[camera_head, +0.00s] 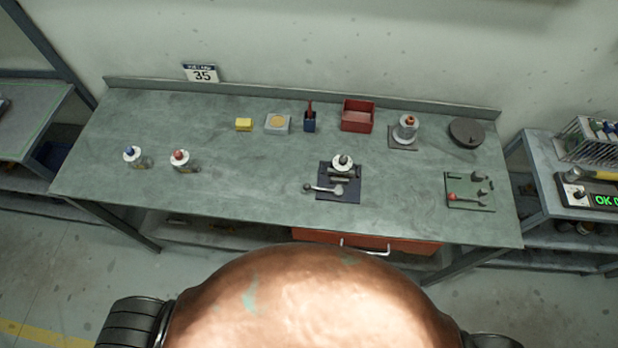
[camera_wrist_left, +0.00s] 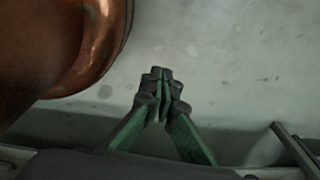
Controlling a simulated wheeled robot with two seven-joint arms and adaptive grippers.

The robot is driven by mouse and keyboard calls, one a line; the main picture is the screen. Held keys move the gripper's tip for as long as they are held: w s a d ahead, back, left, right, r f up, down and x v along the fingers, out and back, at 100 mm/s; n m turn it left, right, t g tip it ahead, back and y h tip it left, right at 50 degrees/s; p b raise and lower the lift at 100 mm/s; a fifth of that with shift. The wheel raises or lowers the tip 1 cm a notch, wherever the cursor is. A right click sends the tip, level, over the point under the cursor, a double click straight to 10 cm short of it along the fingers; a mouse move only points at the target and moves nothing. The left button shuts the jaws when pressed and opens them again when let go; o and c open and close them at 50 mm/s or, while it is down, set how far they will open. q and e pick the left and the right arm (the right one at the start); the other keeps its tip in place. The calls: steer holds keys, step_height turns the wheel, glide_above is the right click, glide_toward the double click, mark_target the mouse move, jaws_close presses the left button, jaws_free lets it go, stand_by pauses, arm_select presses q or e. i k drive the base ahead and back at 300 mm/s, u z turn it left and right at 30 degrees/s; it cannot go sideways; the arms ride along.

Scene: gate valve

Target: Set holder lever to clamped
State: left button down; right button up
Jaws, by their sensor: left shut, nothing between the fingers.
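A dark holder plate (camera_head: 350,191) lies on the workbench at centre right, with a round white-topped part on it. A metal lever (camera_head: 325,189) with a grey ball knob lies across the front of this plate and points left. Its setting cannot be told at this size. To its right a green plate (camera_head: 483,204) carries a second lever (camera_head: 465,198) with a red knob, also pointing left. My left gripper (camera_wrist_left: 163,76) is shut and empty in the left wrist view, over grey floor, with no lever near it. Neither gripper shows in the head view.
On the workbench (camera_head: 250,190) stand two bottle-like parts (camera_head: 180,160) at left, a yellow block (camera_head: 243,125), a red bin (camera_head: 357,116), a grey fixture (camera_head: 404,132) and a dark disc (camera_head: 466,132). The front middle-left of the top is clear. A side shelf (camera_head: 545,170) stands at right.

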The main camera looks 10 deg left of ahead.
mark_target(338, 191)
steer(key=u, duration=1.4)
steer(key=k, duration=0.9)
steer(key=z, duration=0.9)
steer(key=i, duration=0.5)
steer(key=u, duration=0.05)
